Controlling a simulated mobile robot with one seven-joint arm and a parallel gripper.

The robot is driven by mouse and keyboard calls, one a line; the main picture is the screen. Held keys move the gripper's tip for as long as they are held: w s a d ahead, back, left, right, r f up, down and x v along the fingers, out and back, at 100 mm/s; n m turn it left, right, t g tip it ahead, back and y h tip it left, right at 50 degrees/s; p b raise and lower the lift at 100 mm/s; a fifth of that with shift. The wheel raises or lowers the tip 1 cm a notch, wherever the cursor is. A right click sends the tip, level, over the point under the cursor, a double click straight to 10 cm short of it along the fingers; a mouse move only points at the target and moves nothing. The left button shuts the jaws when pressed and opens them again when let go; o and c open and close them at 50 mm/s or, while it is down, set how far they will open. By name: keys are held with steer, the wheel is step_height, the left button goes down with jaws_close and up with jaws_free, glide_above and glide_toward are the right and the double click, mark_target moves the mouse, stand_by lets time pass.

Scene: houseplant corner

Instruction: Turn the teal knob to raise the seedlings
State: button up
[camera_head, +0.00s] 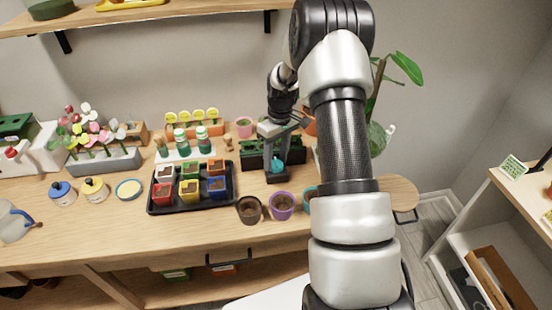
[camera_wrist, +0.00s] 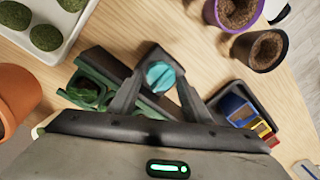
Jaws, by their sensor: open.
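The teal knob (camera_wrist: 161,76) is round, with a raised bar across it, on the dark block at the end of a dark green planter (camera_wrist: 93,84). The knob (camera_head: 277,168) and planter (camera_head: 254,153) also show at the back of the bench in the head view. Green seedlings (camera_wrist: 86,93) sit low in the planter, partly hidden by my gripper. My gripper (camera_wrist: 160,88) is open, with one finger on each side of the knob. I cannot tell whether the fingers touch it. In the head view my gripper (camera_head: 276,142) points down over the planter.
A black tray (camera_head: 150,208) of coloured pots lies left of the planter. A dark pot (camera_head: 249,210) and a purple pot (camera_head: 281,206) stand in front. A white tray (camera_wrist: 68,42) of moss balls and a terracotta pot (camera_wrist: 17,92) are close by.

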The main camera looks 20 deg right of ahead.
steer(key=shift+f, duration=0.2)
steer(key=c, duration=0.8)
steer(key=shift+o, duration=0.2)
